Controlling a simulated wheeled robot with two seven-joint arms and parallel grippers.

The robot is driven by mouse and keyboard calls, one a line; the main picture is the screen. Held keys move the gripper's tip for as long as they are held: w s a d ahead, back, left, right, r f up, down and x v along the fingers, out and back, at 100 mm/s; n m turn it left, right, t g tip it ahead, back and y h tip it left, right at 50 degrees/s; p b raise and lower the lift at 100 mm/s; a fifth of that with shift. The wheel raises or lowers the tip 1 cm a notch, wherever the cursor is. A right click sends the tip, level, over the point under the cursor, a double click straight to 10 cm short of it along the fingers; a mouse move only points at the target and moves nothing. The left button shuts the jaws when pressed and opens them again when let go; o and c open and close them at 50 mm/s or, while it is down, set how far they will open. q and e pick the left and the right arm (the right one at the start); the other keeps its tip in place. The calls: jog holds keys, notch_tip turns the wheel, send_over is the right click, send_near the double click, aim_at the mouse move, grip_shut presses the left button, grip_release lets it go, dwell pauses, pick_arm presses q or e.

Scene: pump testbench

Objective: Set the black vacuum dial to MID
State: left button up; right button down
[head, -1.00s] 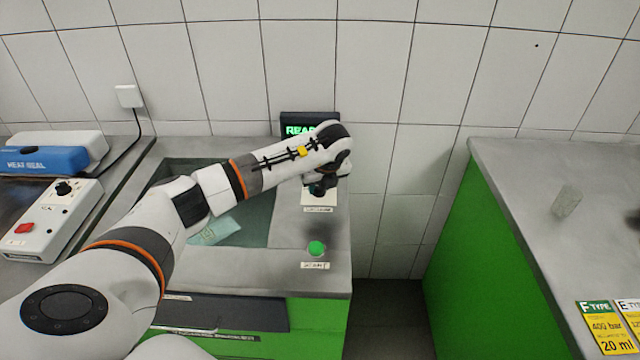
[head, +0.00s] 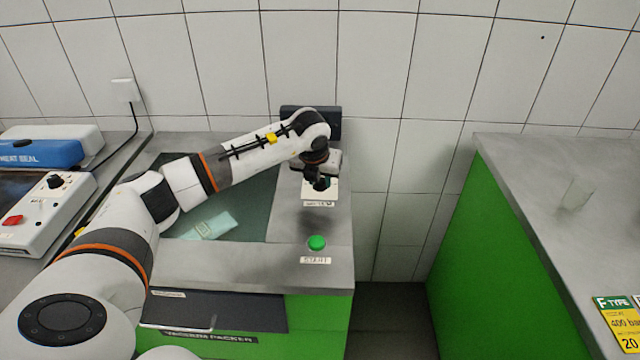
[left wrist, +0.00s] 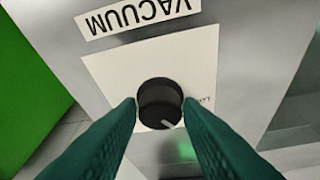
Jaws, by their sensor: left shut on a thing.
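The black vacuum dial (left wrist: 160,98) sits on a white plate (left wrist: 112,66) in the left wrist view, with a VACUUM label (left wrist: 138,14) upside down beside it. A white pointer mark on the dial points to the lower right. A partly visible side label, seemingly "LOW", is right of the dial. Other position marks are hidden. My left gripper (left wrist: 159,104) has its green fingers on both sides of the dial, shut on it. In the head view the left gripper (head: 320,182) is over the plate and mostly hides the dial. My right gripper is not in view.
A green START button (head: 316,243) is in front of the dial. A dark display (head: 328,122) stands behind, partly covered by my arm. A pouch (head: 208,227) lies in the chamber at left. A gap separates the right counter (head: 530,190).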

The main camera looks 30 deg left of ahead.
pick_arm(q)
jog(key=m, duration=0.1)
jog(key=m+h+b, duration=0.1)
jog(key=m, duration=0.1)
jog(key=shift+a+f+m, duration=0.1)
jog(key=shift+a+m, duration=0.05)
jog(key=shift+m, duration=0.15)
jog(key=shift+m+h+b, duration=0.55)
jog(key=shift+m+h, duration=0.25)
jog(key=shift+m, duration=0.7)
jog(key=o, duration=1)
jog(key=shift+c, duration=0.2)
jog(key=v, duration=1.2)
